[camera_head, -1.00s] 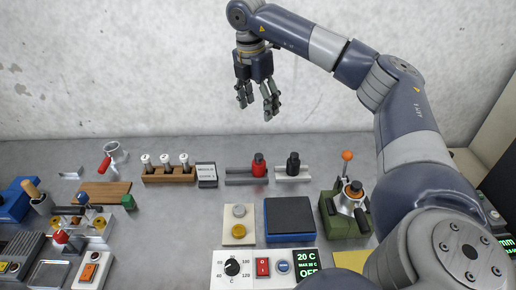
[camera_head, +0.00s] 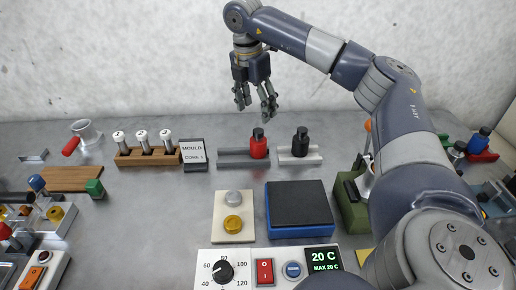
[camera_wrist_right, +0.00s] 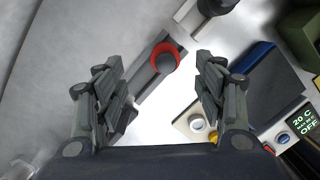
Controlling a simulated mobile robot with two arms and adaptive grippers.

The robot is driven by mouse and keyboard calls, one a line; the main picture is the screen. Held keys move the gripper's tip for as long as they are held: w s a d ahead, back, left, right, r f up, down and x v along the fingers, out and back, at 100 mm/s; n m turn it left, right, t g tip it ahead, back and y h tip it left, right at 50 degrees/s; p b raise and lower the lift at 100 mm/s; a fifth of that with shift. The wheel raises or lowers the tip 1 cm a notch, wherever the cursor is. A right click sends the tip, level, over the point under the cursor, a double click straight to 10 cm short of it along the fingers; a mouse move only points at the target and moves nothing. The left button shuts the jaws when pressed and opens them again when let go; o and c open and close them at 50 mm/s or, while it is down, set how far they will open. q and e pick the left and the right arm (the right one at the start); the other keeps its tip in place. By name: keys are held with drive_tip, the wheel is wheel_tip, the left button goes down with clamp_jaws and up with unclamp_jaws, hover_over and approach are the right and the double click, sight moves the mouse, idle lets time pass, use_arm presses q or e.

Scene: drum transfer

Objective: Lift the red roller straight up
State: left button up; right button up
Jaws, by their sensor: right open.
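The red roller (camera_head: 259,146), a short red cylinder with a black top, stands upright on a dark grey rail (camera_head: 233,157) near the back of the bench. In the right wrist view the red roller (camera_wrist_right: 165,56) is seen from above, between and beyond the open fingers. My right gripper (camera_head: 256,103) points down above the rail, apart from the roller, open and empty. It also shows in the right wrist view (camera_wrist_right: 160,100). My left gripper is not in view.
A black roller (camera_head: 300,142) stands on a light rail just right of the red one. A sign (camera_head: 194,154) and a wooden rack (camera_head: 147,155) with several white-topped pieces stand left. A blue box (camera_head: 299,207) and control panel (camera_head: 268,268) lie nearer.

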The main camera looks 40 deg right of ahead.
sight(258, 129)
wheel_tip(258, 129, down, 3)
drive_tip(key=shift+r+b, duration=0.15)
drive_tip(key=shift+b, duration=0.5)
drive_tip(key=f, duration=0.5)
drive_tip(key=shift+d, duration=0.35)
drive_tip(key=f, duration=0.3)
drive_tip(key=f+p, duration=0.1)
drive_tip(key=shift+s+f, duration=0.15)
drive_tip(key=shift+s, duration=0.25)
drive_tip(key=shift+f, duration=0.6)
drive_tip(key=shift+r, duration=0.1)
drive_tip(key=c, duration=1.4)
